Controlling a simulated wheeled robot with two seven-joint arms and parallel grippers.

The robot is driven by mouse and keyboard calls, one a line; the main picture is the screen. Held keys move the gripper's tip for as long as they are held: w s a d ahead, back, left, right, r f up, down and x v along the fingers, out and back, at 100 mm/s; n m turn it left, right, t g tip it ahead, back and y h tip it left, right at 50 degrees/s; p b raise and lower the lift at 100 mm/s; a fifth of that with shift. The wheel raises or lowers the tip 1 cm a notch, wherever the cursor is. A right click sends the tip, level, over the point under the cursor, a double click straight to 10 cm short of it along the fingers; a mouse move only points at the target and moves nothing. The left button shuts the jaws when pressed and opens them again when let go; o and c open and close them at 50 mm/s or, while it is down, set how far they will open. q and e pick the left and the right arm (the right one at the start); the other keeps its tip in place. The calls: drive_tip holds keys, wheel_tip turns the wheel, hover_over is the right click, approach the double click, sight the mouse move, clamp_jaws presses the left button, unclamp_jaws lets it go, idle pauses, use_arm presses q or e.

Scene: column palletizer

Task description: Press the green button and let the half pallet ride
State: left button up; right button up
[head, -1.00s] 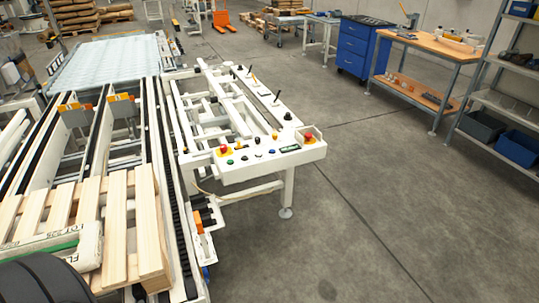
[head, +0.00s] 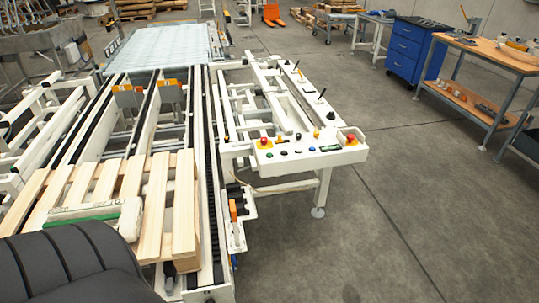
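The green button (head: 269,155) is a small round button at the left of the front row on the white control panel (head: 310,160), below a red knob (head: 264,141). Black, white and blue buttons sit to its right. The wooden half pallet (head: 184,205) lies on the conveyor at lower left, with a white and green bag (head: 95,213) on it. A dark ribbed shape at the bottom left hides part of the pallet's near side. Neither of my grippers is in view, and nothing touches the panel.
The conveyor's black chain tracks (head: 206,150) run back to a pale, translucent-looking surface (head: 165,47). A second red knob (head: 351,138) is at the panel's right end. The floor (head: 430,210) right of the panel is clear up to a blue cabinet (head: 411,45) and workbench (head: 510,58).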

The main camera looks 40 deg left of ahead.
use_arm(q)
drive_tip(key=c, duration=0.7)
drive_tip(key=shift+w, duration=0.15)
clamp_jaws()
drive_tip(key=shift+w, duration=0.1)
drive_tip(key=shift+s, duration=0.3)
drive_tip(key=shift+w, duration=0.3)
